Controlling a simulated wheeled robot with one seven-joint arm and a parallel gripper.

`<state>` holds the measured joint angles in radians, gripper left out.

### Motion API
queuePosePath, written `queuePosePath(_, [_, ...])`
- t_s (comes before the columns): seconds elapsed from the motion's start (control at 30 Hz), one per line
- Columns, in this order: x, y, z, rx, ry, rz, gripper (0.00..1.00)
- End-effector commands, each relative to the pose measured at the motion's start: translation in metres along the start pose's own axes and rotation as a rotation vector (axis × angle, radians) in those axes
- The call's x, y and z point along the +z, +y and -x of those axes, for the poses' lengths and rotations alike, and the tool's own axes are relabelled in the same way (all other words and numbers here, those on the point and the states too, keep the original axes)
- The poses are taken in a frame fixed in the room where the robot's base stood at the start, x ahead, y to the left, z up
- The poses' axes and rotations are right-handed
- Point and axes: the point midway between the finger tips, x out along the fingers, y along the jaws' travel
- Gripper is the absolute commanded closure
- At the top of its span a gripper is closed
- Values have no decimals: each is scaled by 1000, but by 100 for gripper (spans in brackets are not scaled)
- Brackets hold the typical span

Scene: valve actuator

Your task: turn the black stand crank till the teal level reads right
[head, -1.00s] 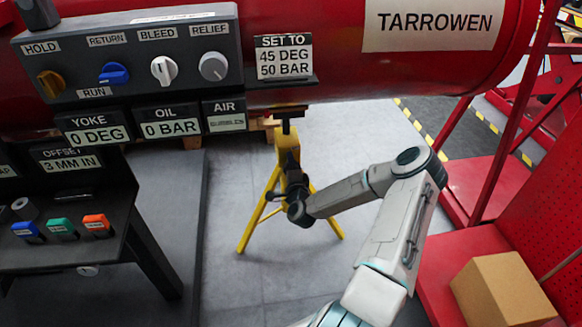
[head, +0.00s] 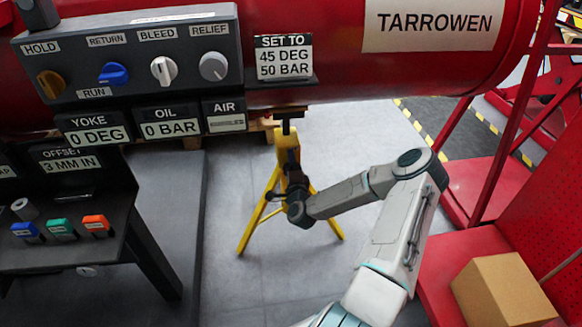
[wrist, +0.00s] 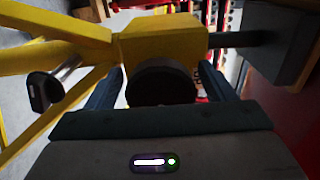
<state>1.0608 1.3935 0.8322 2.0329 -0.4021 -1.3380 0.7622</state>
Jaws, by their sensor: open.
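The yellow stand (head: 281,142) stands under the red tank, its legs on the grey floor. My gripper (head: 290,172) is at the upper part of the stand. In the wrist view the open fingers (wrist: 160,78) lie either side of a dark round part (wrist: 161,83) in front of the stand's yellow block (wrist: 160,38); I cannot tell if they touch it. A black grip on a metal stem (wrist: 45,90), seemingly the crank's handle, sticks out at the left, outside the fingers. In the head view the crank is hard to tell from my dark gripper. I cannot make out a teal level.
The red tank (head: 340,75) spans the top, with a grey knob panel (head: 130,55). A sign (head: 284,58) reads 45 DEG, 50 BAR; the yoke (head: 95,132) and oil (head: 170,125) displays read 0. A dark bench (head: 60,262) stands left, a cardboard box (head: 503,290) right.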

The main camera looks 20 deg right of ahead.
Motion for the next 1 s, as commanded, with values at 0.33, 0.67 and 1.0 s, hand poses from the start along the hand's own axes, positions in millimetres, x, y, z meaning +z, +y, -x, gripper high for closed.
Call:
queuePosePath(0.33, [0,-2,39,3,-1,0,24])
queuePosePath(0.67, [0,-1,112,3,-1,-2,24])
queuePosePath(1.0, [0,0,138,0,1,0,24])
